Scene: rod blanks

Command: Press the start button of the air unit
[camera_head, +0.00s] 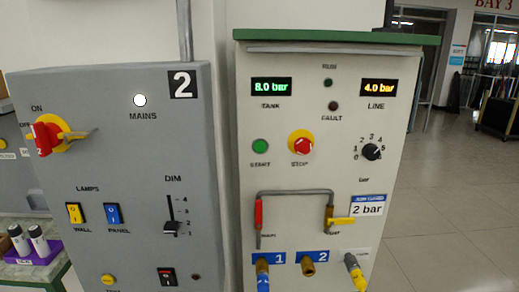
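The air unit (285,190) is a pale upright cabinet in the middle of the head view. Its green START button (260,146) is on the left of its front, below the TANK display (271,87), which reads 8.0 bar. The red STOP button (301,144) on a yellow ring is just to its right. The LINE display (379,92) reads 4.0 bar. The FAULT lamp (333,106) looks dark. Neither of my grippers shows, and nothing covers the START button.
A grey mains panel (140,230), marked 2, stands at left with a red-yellow rotary switch (50,135). The unit also carries a black knob (371,151), two valve levers and several hose ports. Open floor (455,190) lies at right.

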